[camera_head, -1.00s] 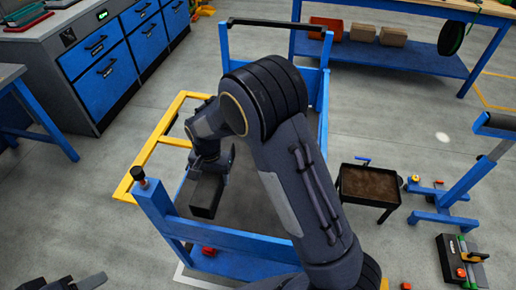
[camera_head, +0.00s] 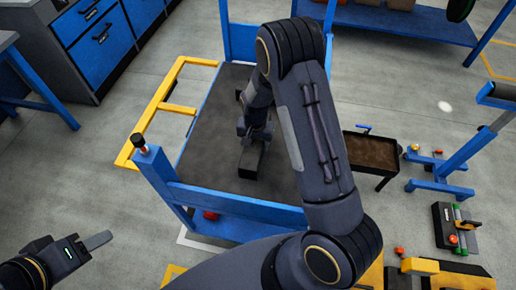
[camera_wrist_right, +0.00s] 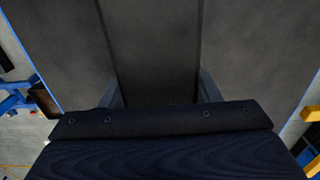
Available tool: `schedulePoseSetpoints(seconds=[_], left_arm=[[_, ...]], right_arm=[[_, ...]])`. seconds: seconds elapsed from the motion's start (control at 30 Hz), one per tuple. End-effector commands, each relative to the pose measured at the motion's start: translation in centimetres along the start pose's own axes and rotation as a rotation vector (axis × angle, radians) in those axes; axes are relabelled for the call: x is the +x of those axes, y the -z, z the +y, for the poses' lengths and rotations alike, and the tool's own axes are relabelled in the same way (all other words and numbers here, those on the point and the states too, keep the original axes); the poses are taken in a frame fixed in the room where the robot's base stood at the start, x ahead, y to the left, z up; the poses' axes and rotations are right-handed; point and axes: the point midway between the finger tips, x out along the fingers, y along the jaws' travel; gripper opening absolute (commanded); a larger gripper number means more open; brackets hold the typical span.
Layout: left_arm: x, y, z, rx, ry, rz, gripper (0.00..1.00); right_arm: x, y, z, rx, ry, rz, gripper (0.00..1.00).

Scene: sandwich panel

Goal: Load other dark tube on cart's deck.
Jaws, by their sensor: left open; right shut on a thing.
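My right gripper (camera_head: 254,132) is shut on a dark tube (camera_head: 251,160), a square-sided black piece over the middle of the cart's deck. In the right wrist view the tube (camera_wrist_right: 152,50) runs between the two fingers, with the dark deck (camera_wrist_right: 245,55) on both sides. I cannot tell whether the tube touches the deck. The cart's deck (camera_head: 205,130) is dark grey inside a blue frame (camera_head: 235,205). My right arm hides the deck's right part. My left gripper (camera_head: 98,243) is open and empty at the lower left, away from the cart.
A yellow gate frame (camera_head: 150,130) sticks out from the cart's left side. A blue corner post with a black and orange knob (camera_head: 139,143) stands at the near left. A brown-filled tray (camera_head: 372,152) and a blue stand (camera_head: 440,187) are on the right. Floor left of the cart is clear.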

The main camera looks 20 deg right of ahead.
Motion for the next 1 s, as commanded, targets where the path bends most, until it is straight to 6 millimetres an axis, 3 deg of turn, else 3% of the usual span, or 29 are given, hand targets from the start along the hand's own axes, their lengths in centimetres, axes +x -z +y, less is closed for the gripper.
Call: schedulePoseSetpoints(seconds=[0.4,0.8,0.83,1.0], left_arm=[[-0.4,0.2,0.2,0.0,0.0,0.0,0.49],[-0.1,0.0,0.0,0.0,0.0,0.0,0.49],[-0.1,0.0,0.0,0.0,0.0,0.0,0.49],[-0.2,0.1,0.1,0.0,0.0,0.0,0.49]], right_arm=[[3.8,0.6,0.7,-0.001,0.002,0.002,0.0],[4.4,0.6,0.7,-0.001,0.002,0.003,0.0],[4.5,0.5,0.7,-0.001,0.001,0.0,0.58],[4.3,0.5,0.7,-0.001,0.0,0.0,0.78]])
